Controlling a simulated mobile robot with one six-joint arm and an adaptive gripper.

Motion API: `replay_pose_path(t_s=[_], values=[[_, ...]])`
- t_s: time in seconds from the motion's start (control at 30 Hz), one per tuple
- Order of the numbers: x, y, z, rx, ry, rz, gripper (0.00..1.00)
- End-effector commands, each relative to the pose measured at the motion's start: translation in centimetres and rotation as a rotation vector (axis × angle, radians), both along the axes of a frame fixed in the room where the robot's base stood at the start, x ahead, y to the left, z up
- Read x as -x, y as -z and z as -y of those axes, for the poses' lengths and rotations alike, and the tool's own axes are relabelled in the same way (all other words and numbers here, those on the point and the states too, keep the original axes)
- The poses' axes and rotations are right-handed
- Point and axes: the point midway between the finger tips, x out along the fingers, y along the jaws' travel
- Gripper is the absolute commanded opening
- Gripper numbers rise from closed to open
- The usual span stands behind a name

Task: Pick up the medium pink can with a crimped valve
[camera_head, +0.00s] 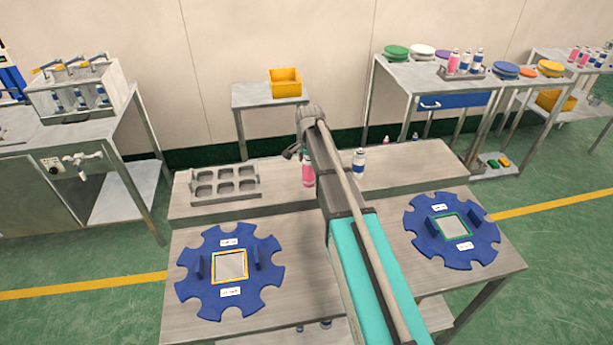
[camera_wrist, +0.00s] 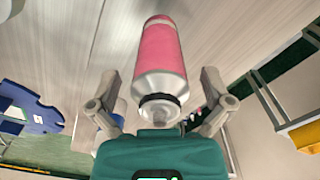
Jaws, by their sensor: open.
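The pink can (camera_head: 308,172) stands on the raised back shelf of the middle table, partly hidden by my arm. In the wrist view the pink can (camera_wrist: 158,55) has a silver shoulder and a dark ring near its valve end; whether the valve is crimped is not clear. My gripper (camera_wrist: 158,78) is open, with one finger on each side of the can's valve end and gaps visible between. In the head view my arm hides most of the gripper.
A blue-and-white can (camera_head: 358,162) stands right of the pink can. An empty grey tray (camera_head: 224,185) lies to the left on the shelf. Two blue notched discs (camera_head: 205,285) (camera_head: 425,245) lie on the lower tabletop. More cans (camera_head: 453,62) stand on the back right table.

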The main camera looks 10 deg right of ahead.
Motion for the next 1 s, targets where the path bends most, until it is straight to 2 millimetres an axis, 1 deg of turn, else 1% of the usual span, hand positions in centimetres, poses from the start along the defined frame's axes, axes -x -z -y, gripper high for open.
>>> replay_pose_path(t_s=[0.2,0.37,0.4,0.57,0.6,0.67,1.0], values=[[0.0,0.0,0.0,0.0,0.0,0.0,1.0],[0.0,0.0,0.0,0.0,0.0,0.0,0.7],[0.0,0.0,0.0,0.0,0.0,0.0,0.63],[0.0,0.0,0.0,0.0,0.0,0.0,0.33],[0.0,0.0,0.0,0.0,0.0,0.0,0.26],[0.01,0.01,-0.01,0.0,0.0,0.0,0.16],[0.0,-0.13,-0.02,0.0,0.0,0.0,0.16]])
